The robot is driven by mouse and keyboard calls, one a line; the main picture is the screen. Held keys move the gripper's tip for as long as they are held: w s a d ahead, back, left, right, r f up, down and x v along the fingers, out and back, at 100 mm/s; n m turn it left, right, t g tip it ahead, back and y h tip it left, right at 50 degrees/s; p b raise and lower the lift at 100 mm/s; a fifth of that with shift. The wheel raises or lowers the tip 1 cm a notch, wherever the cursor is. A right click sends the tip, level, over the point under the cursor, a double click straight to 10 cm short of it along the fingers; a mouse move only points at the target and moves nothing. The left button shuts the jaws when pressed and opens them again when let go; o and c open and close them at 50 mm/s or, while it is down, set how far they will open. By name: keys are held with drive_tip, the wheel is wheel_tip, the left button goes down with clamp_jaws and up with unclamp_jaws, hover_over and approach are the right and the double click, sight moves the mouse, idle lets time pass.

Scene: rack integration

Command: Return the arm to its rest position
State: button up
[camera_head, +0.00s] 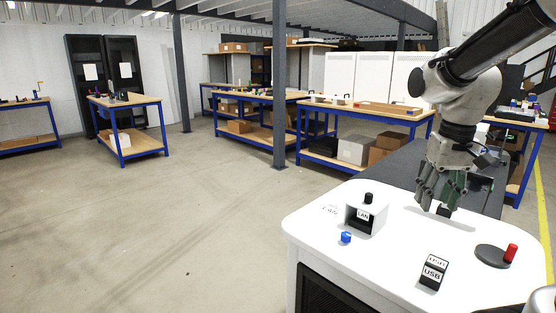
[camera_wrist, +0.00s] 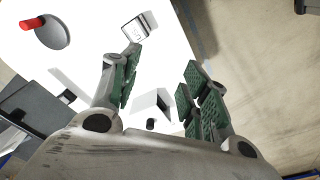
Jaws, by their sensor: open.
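My gripper (camera_head: 441,196) hangs over the right side of the white tabletop (camera_head: 385,275), fingers pointing down. In the wrist view, its two green-padded fingers (camera_wrist: 166,92) stand apart with a clear gap, and it holds nothing. A small black piece (camera_head: 444,210) sits just below the fingertips in the head view. The grey arm reaches in from the upper right.
The white top bears a LAN box (camera_head: 366,214) with a black knob, a blue cap (camera_head: 346,237), a USB block (camera_head: 433,271) and a red peg (camera_head: 511,253) on a dark disc (camera_head: 493,257). Blue-framed workbenches (camera_head: 366,112) and a post (camera_head: 279,90) stand behind. Open floor lies left.

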drive_tip(key=s+r+t, duration=0.1)
drive_tip(key=s, duration=0.5)
drive_tip(key=s+d+r+t, duration=0.1)
drive_tip(key=s+r+t, duration=0.1)
drive_tip(key=s, duration=0.4)
drive_tip(key=shift+s+d+t, duration=0.2)
drive_tip(key=shift+d+t, duration=0.1)
